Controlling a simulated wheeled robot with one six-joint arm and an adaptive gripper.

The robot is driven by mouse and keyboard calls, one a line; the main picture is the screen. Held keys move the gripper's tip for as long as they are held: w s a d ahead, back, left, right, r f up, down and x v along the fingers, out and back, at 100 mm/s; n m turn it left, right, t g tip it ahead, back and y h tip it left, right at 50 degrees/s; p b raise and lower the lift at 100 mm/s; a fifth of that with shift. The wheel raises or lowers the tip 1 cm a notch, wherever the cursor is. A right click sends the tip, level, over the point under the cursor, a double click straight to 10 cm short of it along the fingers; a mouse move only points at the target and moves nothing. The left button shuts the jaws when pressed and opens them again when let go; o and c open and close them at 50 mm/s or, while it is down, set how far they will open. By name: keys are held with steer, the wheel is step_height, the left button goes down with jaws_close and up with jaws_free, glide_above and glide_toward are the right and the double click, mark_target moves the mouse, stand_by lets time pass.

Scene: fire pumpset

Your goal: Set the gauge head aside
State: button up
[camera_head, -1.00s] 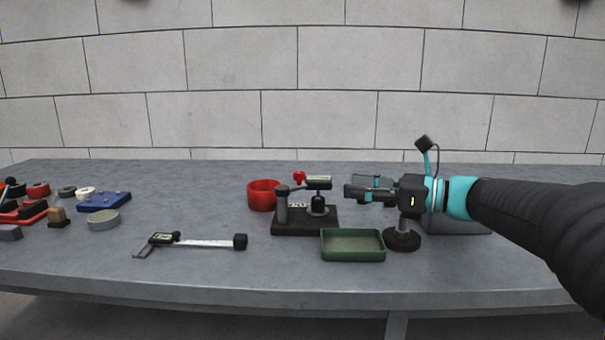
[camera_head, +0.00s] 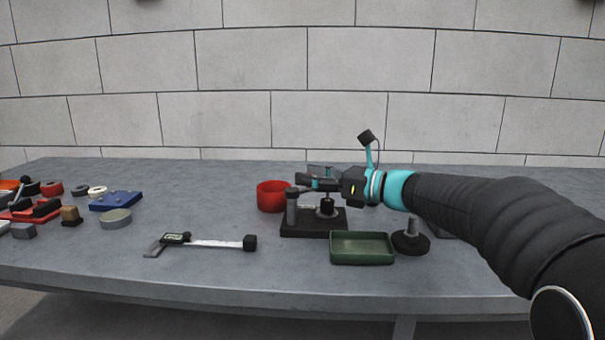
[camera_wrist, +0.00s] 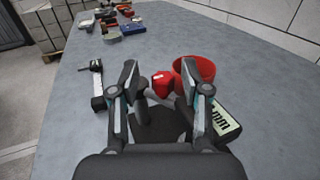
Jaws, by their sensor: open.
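The gauge stand has a black base (camera_head: 314,229) and a grey post (camera_head: 292,210) on the middle of the bench. Its gauge head (camera_wrist: 226,122), with a pale display marked "mm", shows just right of my right finger in the wrist view. A red knob (camera_wrist: 162,82) shows between the fingers. In the head view my gripper (camera_head: 309,178) covers most of the head. My gripper (camera_wrist: 160,76) is open, its fingers above the stand. I cannot tell whether a finger touches the head.
A green tray (camera_head: 362,248) stands in front of the stand, with a round-footed black post (camera_head: 411,241) to its right. A red cup (camera_head: 272,196) is behind left. A digital caliper (camera_head: 205,242) lies front left. Blue block (camera_head: 116,201) and several small parts are far left.

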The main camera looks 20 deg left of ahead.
steer(key=shift+w+a, duration=0.1)
steer(key=shift+a, duration=0.4)
